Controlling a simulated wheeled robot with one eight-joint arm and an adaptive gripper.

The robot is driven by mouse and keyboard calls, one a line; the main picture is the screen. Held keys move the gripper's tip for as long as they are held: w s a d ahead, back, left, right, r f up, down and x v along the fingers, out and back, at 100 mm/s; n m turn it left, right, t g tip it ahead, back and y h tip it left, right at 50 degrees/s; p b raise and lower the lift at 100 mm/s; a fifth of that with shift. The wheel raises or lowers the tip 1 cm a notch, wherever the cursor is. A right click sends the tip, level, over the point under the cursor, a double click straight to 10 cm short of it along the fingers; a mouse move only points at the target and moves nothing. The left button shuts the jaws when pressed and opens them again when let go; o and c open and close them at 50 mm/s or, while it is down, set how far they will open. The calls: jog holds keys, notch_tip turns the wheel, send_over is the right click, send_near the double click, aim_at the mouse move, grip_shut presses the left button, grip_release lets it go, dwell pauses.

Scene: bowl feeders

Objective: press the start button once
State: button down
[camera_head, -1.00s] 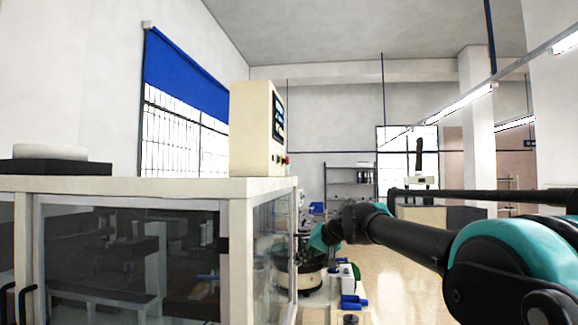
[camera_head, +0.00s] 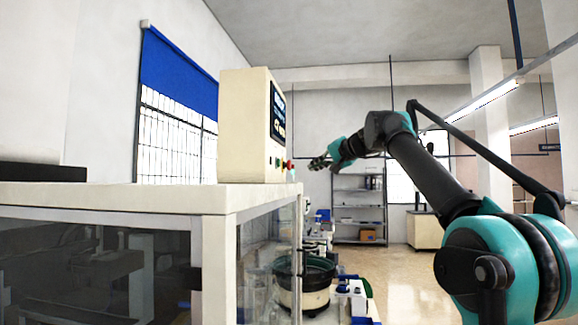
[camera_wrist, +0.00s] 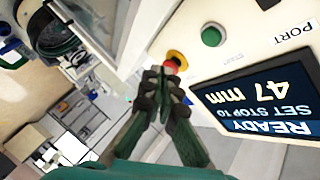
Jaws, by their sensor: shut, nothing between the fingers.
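The cream control box (camera_head: 243,125) stands on the white cabinet top in the head view. Its face carries a dark screen, a green button (camera_head: 278,162) and a red button (camera_head: 289,164). In the wrist view the green button (camera_wrist: 212,35) sits near the top, and the red button (camera_wrist: 174,63) has a yellow surround. The screen (camera_wrist: 262,103) reads READY and 47 mm, upside down. My gripper (camera_head: 316,163) is shut and empty, to the right of the box. In the wrist view its fingertips (camera_wrist: 165,76) overlap the red button's lower edge; contact cannot be told.
The white cabinet (camera_head: 120,198) with glass sides fills the lower left. A bowl feeder (camera_head: 305,283) stands beyond it. Shelving (camera_head: 358,208) is at the back. The floor between is open.

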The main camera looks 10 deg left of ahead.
aim_at(278, 163)
jog(key=shift+w+d+r, duration=0.2)
jog(key=shift+w+r, duration=0.25)
jog(key=shift+r, duration=0.3)
jog(key=a, duration=0.8)
jog(key=shift+w+a, duration=0.15)
jog(key=shift+a, duration=0.25)
dwell(1.0)
jog(key=shift+a, duration=0.45)
